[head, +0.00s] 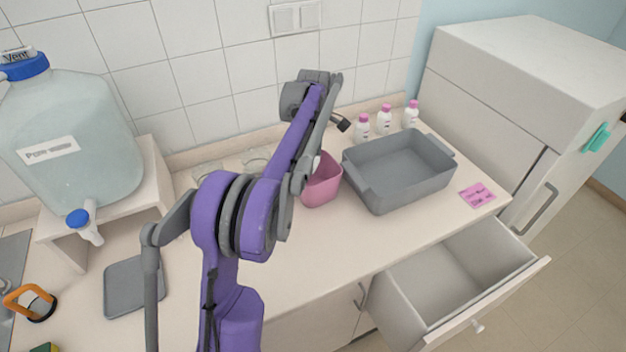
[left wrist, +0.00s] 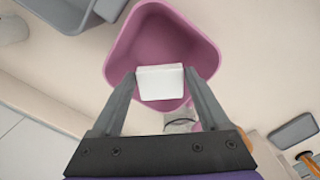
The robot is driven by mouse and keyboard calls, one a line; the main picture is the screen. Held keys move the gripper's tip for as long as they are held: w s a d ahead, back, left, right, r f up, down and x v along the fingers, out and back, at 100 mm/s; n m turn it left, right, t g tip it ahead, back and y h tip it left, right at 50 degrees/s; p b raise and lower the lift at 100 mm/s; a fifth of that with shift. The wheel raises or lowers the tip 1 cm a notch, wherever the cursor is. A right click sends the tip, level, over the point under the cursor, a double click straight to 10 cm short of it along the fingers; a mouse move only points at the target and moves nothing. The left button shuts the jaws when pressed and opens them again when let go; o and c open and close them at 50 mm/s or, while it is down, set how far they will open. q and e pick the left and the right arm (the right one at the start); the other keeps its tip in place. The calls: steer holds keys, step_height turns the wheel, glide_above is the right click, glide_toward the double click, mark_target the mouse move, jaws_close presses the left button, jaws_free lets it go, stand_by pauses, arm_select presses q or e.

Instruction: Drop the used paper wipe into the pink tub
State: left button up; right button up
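The pink tub (head: 322,186) stands on the counter, left of the grey basin, partly hidden behind my left arm in the head view. In the left wrist view the pink tub (left wrist: 203,55) is open below my left gripper (left wrist: 160,80). The white paper wipe (left wrist: 160,84) sits between the two fingertips, which touch its sides, and it appears over the tub's opening. The wipe is hidden by my arm in the head view. My right gripper is in neither view.
A grey basin (head: 387,203) stands right of the tub, with several pink-capped bottles (head: 384,122) behind it. A drawer (head: 455,268) is open below the counter. A large water container (head: 70,130) on a stand and a grey tray (head: 122,290) are at left.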

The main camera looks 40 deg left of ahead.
arm_select(q)
steer(key=shift+o, duration=1.3)
step_height(320, 180, up, 11)
steer(key=shift+p, duration=0.45)
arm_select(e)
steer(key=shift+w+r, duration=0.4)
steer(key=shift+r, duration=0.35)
arm_select(q)
steer(key=s+d+f+m+t, duration=0.1)
steer(key=s+d+m+t, duration=0.1)
steer(key=s+d+m, duration=0.45)
steer(key=s+d+f+m+t, duration=0.1)
steer(key=s+d+f+m, duration=0.2)
steer(key=d, duration=0.6)
steer(key=s+d+f+m+t, duration=0.1)
steer(key=s+d+f+m, duration=0.3)
steer(key=s+f+m, duration=0.1)
steer(key=s+d+f+m+t, duration=0.2)
steer(key=s+d+f+m, duration=0.3)
steer(key=s, duration=0.4)
steer(key=shift+s+f+m, duration=0.35)
steer(key=shift+f+m, duration=0.2)
steer(key=shift+m, duration=0.5)
